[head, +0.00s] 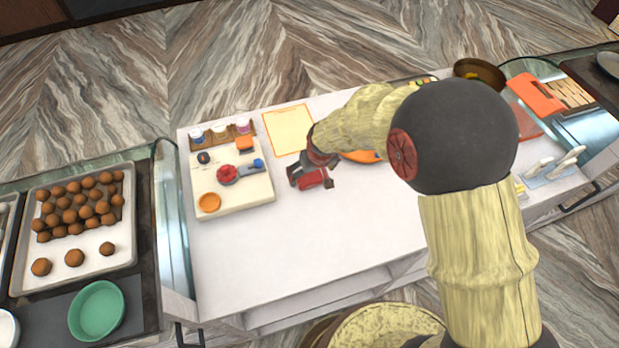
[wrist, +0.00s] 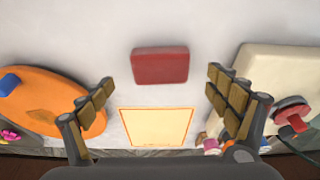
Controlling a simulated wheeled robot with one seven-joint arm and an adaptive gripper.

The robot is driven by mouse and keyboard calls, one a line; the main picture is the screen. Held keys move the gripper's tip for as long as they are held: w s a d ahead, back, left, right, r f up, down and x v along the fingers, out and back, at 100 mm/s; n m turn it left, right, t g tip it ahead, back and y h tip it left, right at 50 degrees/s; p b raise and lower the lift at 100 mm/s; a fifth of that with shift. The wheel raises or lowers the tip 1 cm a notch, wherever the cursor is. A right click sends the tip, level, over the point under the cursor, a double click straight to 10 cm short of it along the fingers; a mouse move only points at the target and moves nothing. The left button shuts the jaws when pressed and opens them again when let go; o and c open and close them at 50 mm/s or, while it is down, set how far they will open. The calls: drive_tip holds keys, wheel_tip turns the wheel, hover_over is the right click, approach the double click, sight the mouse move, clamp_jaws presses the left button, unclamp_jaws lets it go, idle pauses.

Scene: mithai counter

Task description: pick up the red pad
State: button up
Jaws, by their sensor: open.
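The red pad (wrist: 160,66) is a small dark red block lying on the white counter. In the wrist view it sits between and slightly beyond my open fingertips, touching neither. My gripper (wrist: 160,80) is open and empty, pointing down at the counter. In the head view the red pad (head: 313,179) shows among my gripper's fingers, partly hidden by them. I cannot tell the exact height of the fingertips above it.
A cream board (head: 240,197) with small items lies left of the pad in the head view. A yellow-bordered sheet (head: 289,129) lies behind it. An orange plate (wrist: 40,98) is beside my left finger in the wrist view. The counter front (head: 290,250) is clear.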

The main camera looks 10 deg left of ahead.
sight(310, 178)
drive_tip(key=x, duration=0.4)
drive_tip(key=shift+w+a+f, duration=0.1)
drive_tip(key=shift+f, duration=0.3)
drive_tip(key=c, duration=1.1)
drive_tip(key=shift+c, duration=0.7)
drive_tip(key=shift+r, duration=0.1)
